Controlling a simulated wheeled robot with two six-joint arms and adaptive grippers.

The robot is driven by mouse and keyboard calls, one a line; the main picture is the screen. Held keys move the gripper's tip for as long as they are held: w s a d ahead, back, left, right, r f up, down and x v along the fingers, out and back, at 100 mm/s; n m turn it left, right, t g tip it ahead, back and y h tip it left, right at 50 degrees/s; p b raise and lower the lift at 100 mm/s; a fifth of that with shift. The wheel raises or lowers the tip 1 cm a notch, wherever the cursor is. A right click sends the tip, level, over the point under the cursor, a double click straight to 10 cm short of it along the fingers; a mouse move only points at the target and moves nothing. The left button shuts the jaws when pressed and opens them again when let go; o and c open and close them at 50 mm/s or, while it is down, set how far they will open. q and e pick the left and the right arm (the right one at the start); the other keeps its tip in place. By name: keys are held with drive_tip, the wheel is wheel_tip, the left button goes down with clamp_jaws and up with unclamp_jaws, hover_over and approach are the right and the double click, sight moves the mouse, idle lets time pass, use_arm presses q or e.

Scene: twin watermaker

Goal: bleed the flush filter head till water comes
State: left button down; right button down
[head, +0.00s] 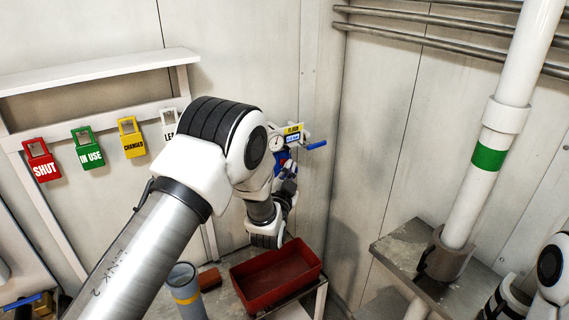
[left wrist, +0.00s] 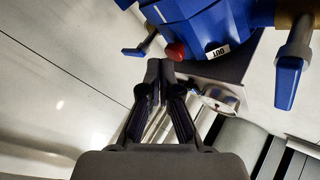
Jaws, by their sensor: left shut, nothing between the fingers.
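The blue flush filter head (left wrist: 205,22) fills the top of the left wrist view, with a red button (left wrist: 176,52) and an "OUT" label on it. In the head view the filter head (head: 282,157) is on the back wall, partly hidden by my left arm, with a yellow label and a round gauge (head: 277,143) above it. My left gripper (left wrist: 160,66) is shut and empty. Its fingertips appear just below the red button; I cannot tell whether they touch. No water shows. My right gripper is not in view.
Blue lever handles (left wrist: 289,82) stick out beside the filter head, one reaching right in the head view (head: 316,145). A red tray (head: 303,263) stands below. Hanging tags (head: 90,148) are on the left wall. A white pipe (head: 470,195) with a green band rises at the right.

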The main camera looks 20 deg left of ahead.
use_arm(q)
drive_tip(key=shift+s+d, duration=0.2)
drive_tip(key=shift+d, duration=0.15)
drive_tip(key=s+d, duration=0.1)
drive_tip(key=d, duration=0.1)
drive_tip(key=s+d, duration=0.2)
idle(0.4)
drive_tip(key=shift+a, duration=0.1)
drive_tip(key=s+a+f+n+g, duration=0.1)
drive_tip(key=s+a+f+g, duration=0.2)
drive_tip(key=s+f, duration=0.45)
drive_tip(key=s+a+f+g, duration=0.25)
drive_tip(key=s+f, duration=0.25)
drive_tip(key=f, duration=0.6)
drive_tip(key=s+a+f+n+g, duration=0.1)
drive_tip(key=s+a+f+g, duration=0.1)
drive_tip(key=s+f+g, duration=0.5)
drive_tip(key=s+d+f+n+g+h, duration=0.1)
drive_tip(key=s+f+n+g, duration=0.1)
drive_tip(key=s, duration=1)
drive_tip(key=s+f+n+g+h, duration=0.1)
drive_tip(key=s+f+g, duration=0.4)
drive_tip(key=s, duration=0.7)
drive_tip(key=shift+s+d+f+n+h, duration=0.2)
drive_tip(key=shift+d+n+h, duration=0.15)
drive_tip(key=shift+n, duration=0.35)
